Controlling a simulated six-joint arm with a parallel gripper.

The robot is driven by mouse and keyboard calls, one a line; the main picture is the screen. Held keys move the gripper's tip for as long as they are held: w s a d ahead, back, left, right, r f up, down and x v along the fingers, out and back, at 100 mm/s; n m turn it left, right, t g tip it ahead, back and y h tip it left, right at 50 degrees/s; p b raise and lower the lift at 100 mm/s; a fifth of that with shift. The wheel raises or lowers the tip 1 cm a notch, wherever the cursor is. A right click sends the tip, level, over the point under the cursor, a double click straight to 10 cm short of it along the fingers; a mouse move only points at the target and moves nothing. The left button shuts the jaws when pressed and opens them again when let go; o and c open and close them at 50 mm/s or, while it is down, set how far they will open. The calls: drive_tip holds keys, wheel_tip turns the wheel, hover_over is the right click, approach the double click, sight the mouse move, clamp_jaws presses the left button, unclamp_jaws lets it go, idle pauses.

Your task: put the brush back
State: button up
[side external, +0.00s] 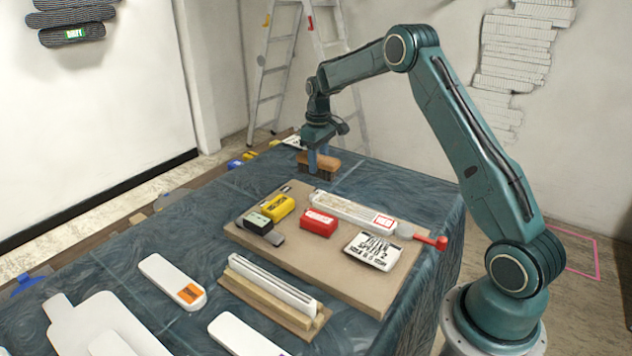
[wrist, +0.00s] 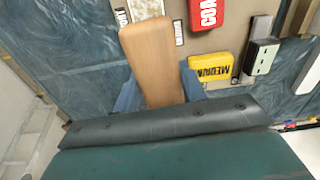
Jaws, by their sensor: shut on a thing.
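The brush (side external: 328,160) has a tan wooden back and dark bristles facing down. My gripper (side external: 316,168) is shut on it near the far edge of the cloth-covered table, beyond the tan board (side external: 345,275). In the wrist view the plain wooden back of the brush (wrist: 150,50) sits between the two blue fingers of my gripper (wrist: 158,88). I cannot tell whether the bristles touch the cloth. In the wrist view the brush's far end lies beside small labels at the edge of the board.
White pieces and a wooden rail (side external: 270,300) lie in front. Cloth around the brush is clear.

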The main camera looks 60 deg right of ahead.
drive_tip(key=s+a+r, duration=0.4)
drive_tip(key=s+a, duration=0.1)
drive_tip(key=a, duration=0.4)
drive_tip(key=s+a+r, duration=0.5)
drive_tip(key=a, duration=0.5)
drive_tip(key=shift+r+m, duration=0.2)
drive_tip(key=shift+m, duration=0.1)
drive_tip(key=shift+f, duration=0.1)
wheel_tip(320, 180, down, 20)
drive_tip(key=shift+r, duration=0.1)
drive_tip(key=o, duration=0.9)
drive_tip(key=shift+o, duration=0.2)
